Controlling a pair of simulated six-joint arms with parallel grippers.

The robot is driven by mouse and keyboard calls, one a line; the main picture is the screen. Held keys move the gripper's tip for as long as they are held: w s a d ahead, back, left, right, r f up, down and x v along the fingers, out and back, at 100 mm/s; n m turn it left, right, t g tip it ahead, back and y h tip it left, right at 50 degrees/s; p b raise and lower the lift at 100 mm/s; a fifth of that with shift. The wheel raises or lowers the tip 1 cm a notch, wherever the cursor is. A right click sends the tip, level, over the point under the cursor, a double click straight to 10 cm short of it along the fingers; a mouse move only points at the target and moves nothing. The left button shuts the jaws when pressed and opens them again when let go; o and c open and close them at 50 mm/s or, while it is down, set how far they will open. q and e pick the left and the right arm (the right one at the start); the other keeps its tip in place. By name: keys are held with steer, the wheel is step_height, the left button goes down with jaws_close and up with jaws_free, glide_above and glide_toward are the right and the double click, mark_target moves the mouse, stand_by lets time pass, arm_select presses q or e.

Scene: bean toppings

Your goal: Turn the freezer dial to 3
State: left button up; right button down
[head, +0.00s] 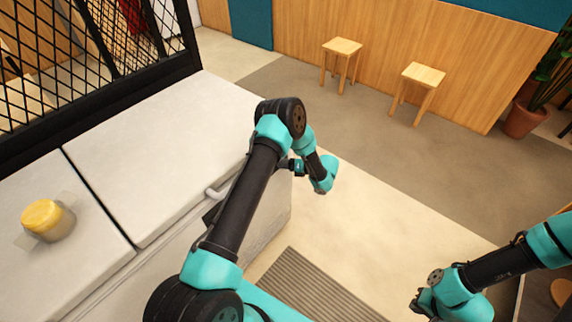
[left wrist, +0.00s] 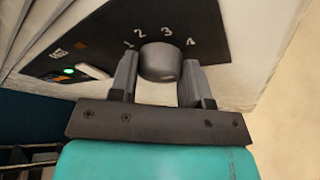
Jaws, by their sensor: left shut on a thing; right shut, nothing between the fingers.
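The freezer dial (left wrist: 160,62) is a round grey knob on a dark panel (left wrist: 215,38) marked with numbers; 2, 3 and 4 are readable in the left wrist view. My left gripper (left wrist: 159,80) is shut on the dial, one finger on each side. I cannot see a pointer on the dial, so its setting is unclear. In the head view my left gripper (head: 293,166) is at the freezer's (head: 160,150) right side, and the dial is hidden there. My right gripper (head: 425,303) is shut and empty at the lower right, away from the freezer.
A green light (left wrist: 68,71) shows on the panel. A yellow-lidded jar (head: 47,220) stands on the freezer's white top. A black mesh screen (head: 100,75) borders the freezer's back. Two wooden stools (head: 342,47) and a potted plant (head: 525,118) are far off. The floor between is clear.

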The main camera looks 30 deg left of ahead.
arm_select(q)
steer(key=shift+s+r+n+t+h, duration=0.15)
steer(key=shift+n+t+h, duration=0.2)
steer(key=shift+n+t, duration=0.8)
steer(key=shift+s+f+n+t+h, duration=0.1)
steer(key=shift+n+t+h, duration=0.25)
steer(key=shift+n+t, duration=0.75)
steer(key=shift+n+g, duration=0.35)
steer(key=shift+n, duration=0.1)
steer(key=o, duration=0.9)
steer(key=shift+r, duration=0.1)
steer(key=v, duration=1.7)
steer(key=shift+d+r, duration=0.15)
